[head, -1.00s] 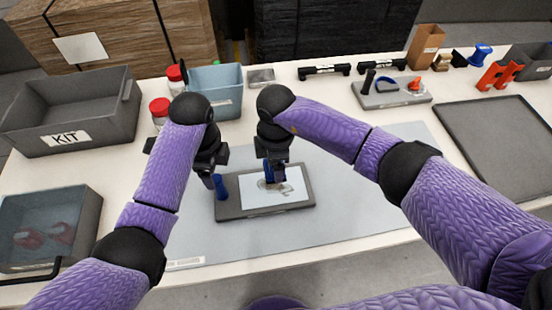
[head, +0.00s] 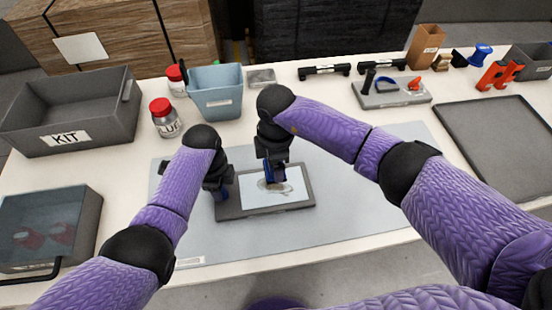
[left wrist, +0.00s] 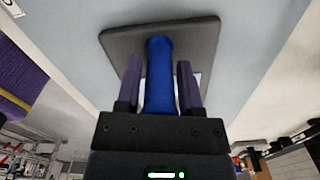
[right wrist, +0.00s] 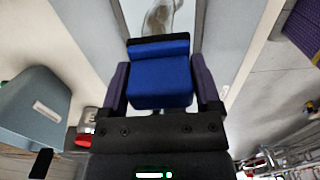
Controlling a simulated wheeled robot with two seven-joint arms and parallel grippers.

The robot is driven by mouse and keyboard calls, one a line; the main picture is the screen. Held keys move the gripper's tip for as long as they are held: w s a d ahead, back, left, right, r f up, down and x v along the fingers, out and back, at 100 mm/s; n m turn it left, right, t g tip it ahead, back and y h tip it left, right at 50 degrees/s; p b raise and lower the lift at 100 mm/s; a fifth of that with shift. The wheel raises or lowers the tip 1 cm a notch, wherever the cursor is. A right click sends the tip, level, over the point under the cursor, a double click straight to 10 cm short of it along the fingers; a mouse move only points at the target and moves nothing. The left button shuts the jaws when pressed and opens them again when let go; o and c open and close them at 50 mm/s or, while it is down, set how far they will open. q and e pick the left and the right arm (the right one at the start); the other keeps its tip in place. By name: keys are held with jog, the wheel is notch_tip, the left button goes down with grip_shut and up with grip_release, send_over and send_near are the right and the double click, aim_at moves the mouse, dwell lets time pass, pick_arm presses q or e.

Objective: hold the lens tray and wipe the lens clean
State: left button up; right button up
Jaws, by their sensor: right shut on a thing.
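The lens tray (head: 232,211) is a dark grey board lying on the mat, with a pale lens panel (head: 292,194) set in it. A brownish smear (head: 277,187) marks the panel; it also shows in the right wrist view (right wrist: 160,18). A blue upright handle (left wrist: 160,75) stands at the tray's left end. My left gripper (left wrist: 160,78) is open, its fingers on both sides of the handle. My right gripper (right wrist: 160,85) is shut on a blue wiper block (right wrist: 160,80) with a dark edge, over the panel beside the smear. I cannot tell if the block touches it.
A grey mat (head: 375,220) lies around the tray, clear at right. Behind are a blue-grey bin (head: 215,95) and a red-lidded jar (head: 164,120).

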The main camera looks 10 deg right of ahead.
aim_at(263, 189)
pick_arm(q)
grip_shut()
pick_arm(e)
jog(key=shift+f, duration=0.1)
jog(key=shift+f, duration=1.9)
jog(key=shift+a, duration=1.7)
jog(key=shift+f, duration=0.5)
